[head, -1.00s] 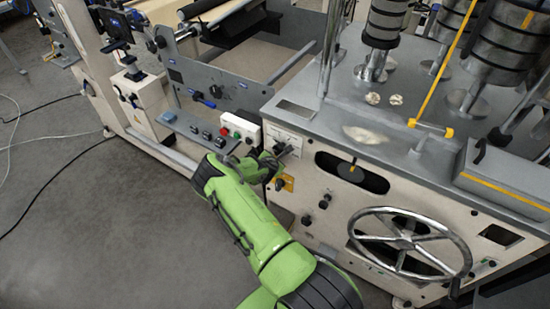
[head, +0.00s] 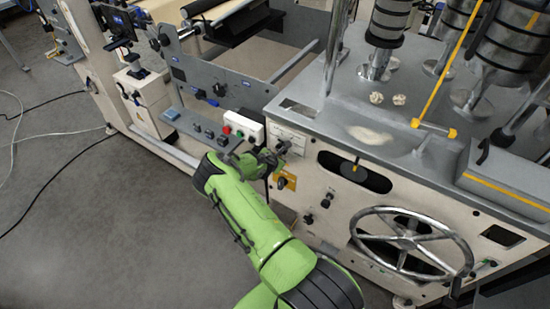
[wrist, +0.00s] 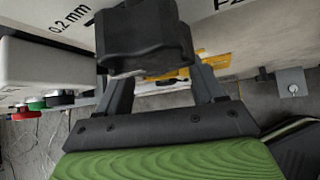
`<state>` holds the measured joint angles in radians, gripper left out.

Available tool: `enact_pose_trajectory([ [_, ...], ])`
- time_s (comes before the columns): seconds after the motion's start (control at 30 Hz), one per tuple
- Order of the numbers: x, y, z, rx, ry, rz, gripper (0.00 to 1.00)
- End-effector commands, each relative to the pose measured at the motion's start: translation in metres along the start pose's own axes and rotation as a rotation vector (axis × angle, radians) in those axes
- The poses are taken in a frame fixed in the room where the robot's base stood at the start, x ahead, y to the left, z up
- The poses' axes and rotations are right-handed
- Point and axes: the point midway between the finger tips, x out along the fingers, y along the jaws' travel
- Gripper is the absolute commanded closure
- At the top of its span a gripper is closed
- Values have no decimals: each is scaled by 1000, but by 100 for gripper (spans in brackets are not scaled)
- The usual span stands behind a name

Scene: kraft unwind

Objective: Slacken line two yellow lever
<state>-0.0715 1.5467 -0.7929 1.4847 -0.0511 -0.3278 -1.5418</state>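My gripper (head: 268,160) is at the white front panel of the machine, beside a black knob (head: 284,146). In the wrist view its two fingers (wrist: 160,90) are spread apart, one on each side of a black knob (wrist: 145,40). The knob covers the fingertips, so I cannot tell whether they press on it. A yellow piece (wrist: 165,74) shows behind the knob. In the head view a yellow plate (head: 288,182) is just below the gripper. A long yellow lever (head: 448,70) leans up from the machine's top at the right, away from the gripper.
A white control box (head: 243,127) with red and green buttons stands left of the gripper. A large handwheel (head: 408,240) and an oval slot with a black knob (head: 352,172) are on the panel to the right. The grey floor (head: 110,230) at left is clear except for cables.

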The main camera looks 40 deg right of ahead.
Motion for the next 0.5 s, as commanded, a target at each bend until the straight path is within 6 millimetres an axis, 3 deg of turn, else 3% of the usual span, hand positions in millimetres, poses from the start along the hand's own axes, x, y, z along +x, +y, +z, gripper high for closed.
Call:
enact_pose_trajectory([
  [0.27,-10,1,1,1,0,-1,32],
  [0.5,-73,2,2,2,1,0,32],
])
